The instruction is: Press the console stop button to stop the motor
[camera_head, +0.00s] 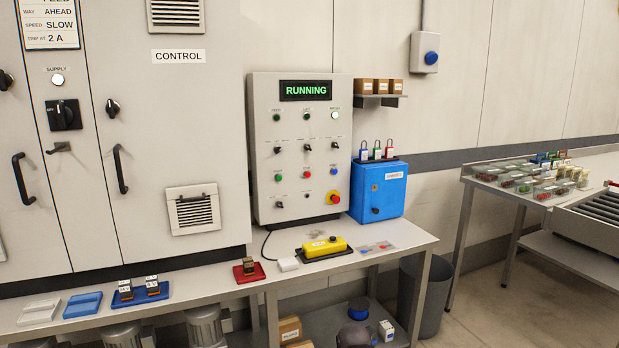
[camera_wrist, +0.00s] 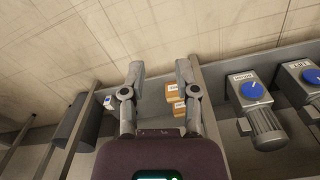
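The grey console (camera_head: 262,150) stands on the bench with a display (camera_head: 305,90) that reads RUNNING in green. A red push button (camera_head: 307,174) sits right of a green one (camera_head: 278,178) in its lower half. A red mushroom button on a yellow ring (camera_head: 333,197) is at the lower right of the panel. The small labels are too small to read. In the wrist view my gripper (camera_wrist: 160,67) is open and empty, its two fingers apart and pointing down past the lower shelf. No finger touches the console in view.
A blue lock box (camera_head: 377,190) with padlocks stands right of the console. A yellow pendant (camera_head: 324,248) and small trays lie on the bench (camera_head: 400,238) in front. Cartons (camera_wrist: 174,88) and motors (camera_wrist: 262,118) show below. A grey bin (camera_head: 436,295) stands right.

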